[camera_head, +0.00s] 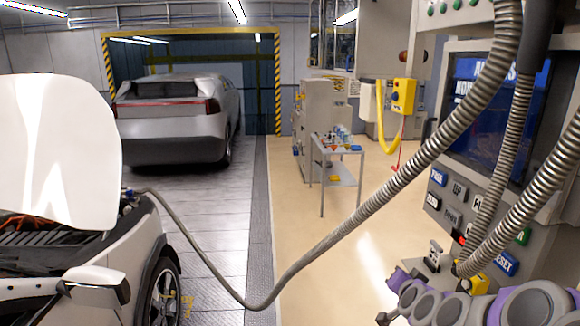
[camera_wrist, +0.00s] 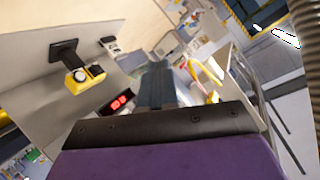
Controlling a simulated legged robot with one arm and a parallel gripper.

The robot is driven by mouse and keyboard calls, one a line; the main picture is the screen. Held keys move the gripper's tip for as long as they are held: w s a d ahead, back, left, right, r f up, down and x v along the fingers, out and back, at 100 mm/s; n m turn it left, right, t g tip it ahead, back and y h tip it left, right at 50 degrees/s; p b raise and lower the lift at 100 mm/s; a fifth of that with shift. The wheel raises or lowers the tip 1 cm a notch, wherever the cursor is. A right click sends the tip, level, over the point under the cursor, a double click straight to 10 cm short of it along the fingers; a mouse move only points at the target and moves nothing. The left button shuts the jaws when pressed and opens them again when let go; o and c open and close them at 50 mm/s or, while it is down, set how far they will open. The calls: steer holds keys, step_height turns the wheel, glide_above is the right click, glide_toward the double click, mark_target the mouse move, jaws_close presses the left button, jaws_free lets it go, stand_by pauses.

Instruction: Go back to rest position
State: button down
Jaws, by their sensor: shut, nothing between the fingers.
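My gripper (camera_wrist: 157,84) shows in the wrist view as dark fingers pressed together, pointing away from the purple wrist body. It is shut and empty, with nothing touching its tips. In the head view my arm is at the lower right corner, in front of the filling machine (camera_head: 455,205); I cannot clearly make out the fingers there. A grey ribbed hose (camera_head: 300,262) hangs from the machine. It sags low over the floor and runs to the engine bay of the white car (camera_head: 115,250) at the left, whose hood is raised. Its end at the car is small and unclear.
A second car (camera_head: 172,115) stands behind. A small cart (camera_head: 340,150) with bottles stands on the beige floor, which is mostly clear. More ribbed hoses hang close to my arm. The wrist view shows a panel with a yellow switch (camera_wrist: 84,78) and a red display (camera_wrist: 118,101).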

steer(key=s+a+f+n+g+y+b, duration=0.2)
steer(key=s+a+f+n+g+b, duration=0.15)
steer(key=s+a, duration=0.45)
steer(key=s+a+f+n+g+y+b, duration=0.25)
steer(key=s+a+f, duration=0.25)
steer(key=s+a, duration=0.35)
steer(key=s+f+n+g+h+b, duration=0.1)
steer(key=s+g, duration=0.3)
steer(key=s, duration=0.9)
steer(key=s+f+n+g+h+b, duration=0.1)
steer(key=s+f+g+b, duration=0.3)
steer(key=s, duration=0.9)
steer(key=shift+d+f+n+g, duration=0.15)
steer(key=shift+d+n+g, duration=0.15)
steer(key=shift+d+n, duration=0.15)
steer(key=shift+w+d, duration=0.1)
